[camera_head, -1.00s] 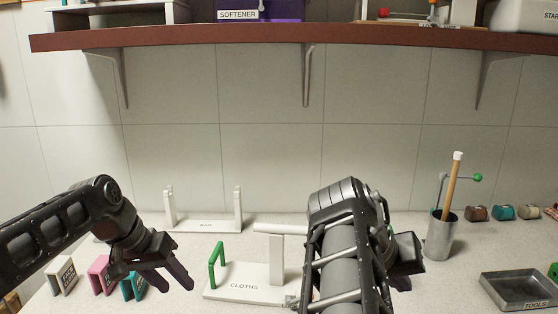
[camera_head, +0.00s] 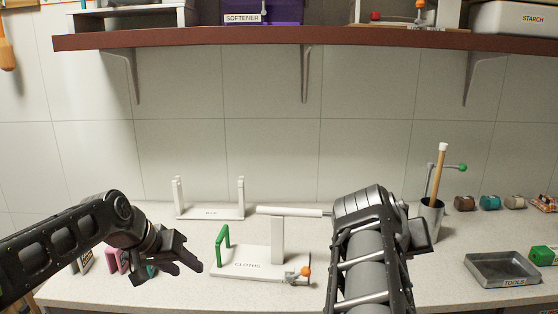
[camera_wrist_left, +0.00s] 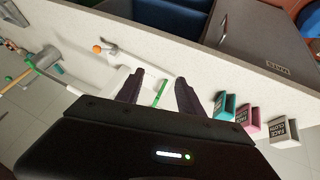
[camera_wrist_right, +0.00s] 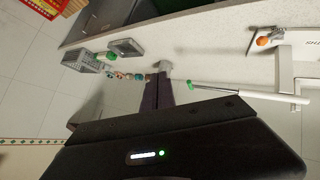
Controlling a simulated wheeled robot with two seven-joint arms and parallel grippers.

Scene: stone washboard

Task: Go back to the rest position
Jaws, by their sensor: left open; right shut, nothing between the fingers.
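My left gripper (camera_head: 186,266) is open and empty above the counter. My right arm comes in from below, right of the stand. In the head view the right hand is mostly behind its own forearm and its fingertips are hidden. In the right wrist view the right gripper (camera_wrist_right: 160,82) is shut with nothing in it, the grey cup (camera_wrist_right: 166,66) beyond its tips.
A white bar rack (camera_head: 210,213) stands at the back. A brown shelf (camera_head: 300,36) hangs above.

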